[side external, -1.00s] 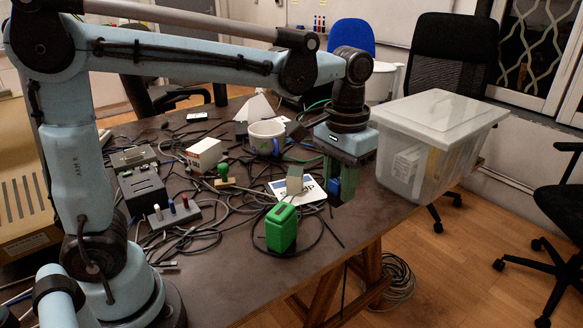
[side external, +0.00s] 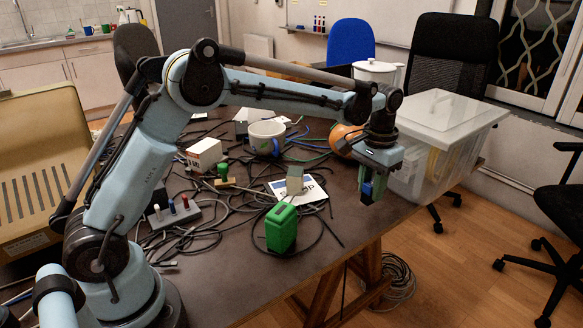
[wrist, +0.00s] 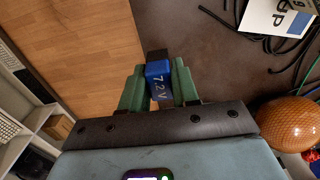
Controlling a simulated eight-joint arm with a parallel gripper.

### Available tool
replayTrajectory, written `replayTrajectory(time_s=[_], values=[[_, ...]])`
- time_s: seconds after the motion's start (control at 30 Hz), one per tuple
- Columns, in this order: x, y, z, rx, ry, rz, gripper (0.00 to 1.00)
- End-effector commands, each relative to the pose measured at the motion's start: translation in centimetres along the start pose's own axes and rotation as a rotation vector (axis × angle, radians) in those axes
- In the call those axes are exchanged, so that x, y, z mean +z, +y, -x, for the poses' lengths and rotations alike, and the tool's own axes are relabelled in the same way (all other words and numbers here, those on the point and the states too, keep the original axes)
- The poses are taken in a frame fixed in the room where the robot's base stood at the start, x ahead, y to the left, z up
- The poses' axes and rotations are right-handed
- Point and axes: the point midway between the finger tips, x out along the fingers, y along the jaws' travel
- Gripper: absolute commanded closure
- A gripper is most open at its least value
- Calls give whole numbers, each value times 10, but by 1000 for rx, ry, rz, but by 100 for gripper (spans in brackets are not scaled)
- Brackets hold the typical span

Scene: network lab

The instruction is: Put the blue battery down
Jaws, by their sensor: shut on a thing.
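The blue battery (wrist: 158,80), marked 7.2 V with a dark end, sits between the two green fingers of my gripper (wrist: 159,88) in the wrist view. In the side view my gripper (side external: 370,192) is shut on the battery (side external: 367,188) near the right edge of the table (side external: 330,215). Much of the battery is hidden by the fingers there. I cannot tell whether its lower end touches the table top.
A green battery-like block (side external: 281,228) stands left of my gripper, by a printed card (side external: 300,191) and loose cables. An orange ball (side external: 343,139) is just behind my gripper. A clear lidded bin (side external: 440,140) stands to the right. The table edge is close.

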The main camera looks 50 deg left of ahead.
Motion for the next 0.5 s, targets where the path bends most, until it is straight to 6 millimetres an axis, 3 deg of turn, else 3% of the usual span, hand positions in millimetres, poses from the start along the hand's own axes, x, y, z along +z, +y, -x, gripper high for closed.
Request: replayTrajectory(time_s=[0.2, 0.5], values=[[-21, -35, -24, 0, 0, 2, 100], [-27, -46, -44, 0, 0, -1, 100]])
